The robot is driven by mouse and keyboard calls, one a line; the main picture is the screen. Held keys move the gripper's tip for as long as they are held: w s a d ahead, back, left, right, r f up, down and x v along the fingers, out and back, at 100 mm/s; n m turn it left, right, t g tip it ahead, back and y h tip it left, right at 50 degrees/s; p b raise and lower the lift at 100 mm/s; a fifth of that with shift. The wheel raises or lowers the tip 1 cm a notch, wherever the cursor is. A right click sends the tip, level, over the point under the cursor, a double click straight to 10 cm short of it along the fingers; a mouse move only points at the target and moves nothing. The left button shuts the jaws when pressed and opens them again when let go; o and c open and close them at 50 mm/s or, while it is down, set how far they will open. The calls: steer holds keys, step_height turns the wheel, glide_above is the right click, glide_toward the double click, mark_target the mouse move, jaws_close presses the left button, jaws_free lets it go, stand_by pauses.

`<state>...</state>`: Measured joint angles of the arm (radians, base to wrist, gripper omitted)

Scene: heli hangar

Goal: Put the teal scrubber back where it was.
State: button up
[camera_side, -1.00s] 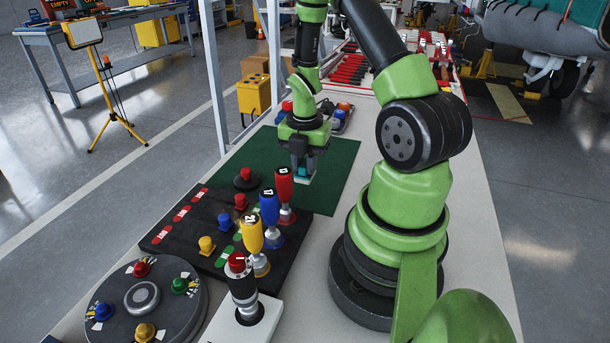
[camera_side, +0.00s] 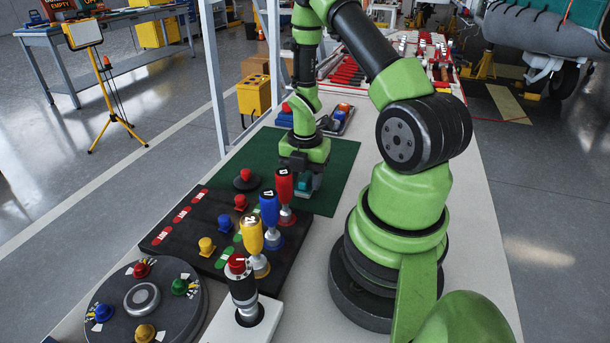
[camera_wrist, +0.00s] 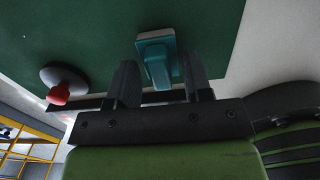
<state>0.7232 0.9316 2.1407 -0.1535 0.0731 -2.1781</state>
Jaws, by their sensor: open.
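The teal scrubber (camera_wrist: 157,62), a teal block with a pale edge at its far end, shows between the two dark fingers of my gripper (camera_wrist: 160,78) in the wrist view. A gap shows beside the scrubber, and the fingers are apart. In the side view my gripper (camera_side: 303,187) is low over the dark green mat (camera_side: 338,160), near its front edge. The teal scrubber (camera_side: 305,184) is partly hidden there by the fingers. I cannot tell whether it touches the mat.
A black panel (camera_side: 190,250) with red, yellow and blue handles and knobs stands just in front of the gripper. A red knob on a dark round base (camera_side: 246,180) is close on the left. A tray (camera_side: 340,120) stands behind. The mat's right side is clear.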

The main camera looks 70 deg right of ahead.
mark_target(304, 178)
steer(key=shift+r, duration=0.1)
steer(key=w+a+r+m+t, duration=0.1)
steer(key=a+r+m, duration=0.1)
steer(key=r, duration=0.7)
steer(key=w+a+r+m+t, duration=0.1)
steer(key=a+r+m, duration=0.2)
steer(key=r, duration=0.6)
steer(key=s+a+r+m+t+y, duration=0.1)
steer(key=s+a+r+m+t, duration=0.1)
steer(key=a+r+m, duration=0.3)
steer(key=s+a+r+m+t+y, duration=0.1)
steer(key=s+a+r+m+t, duration=0.2)
steer(key=a+m, duration=0.7)
step_height(304, 178, up, 3)
steer(key=shift+s+r+m, duration=0.1)
steer(key=shift+s+m, duration=0.9)
steer(key=shift+s, duration=0.05)
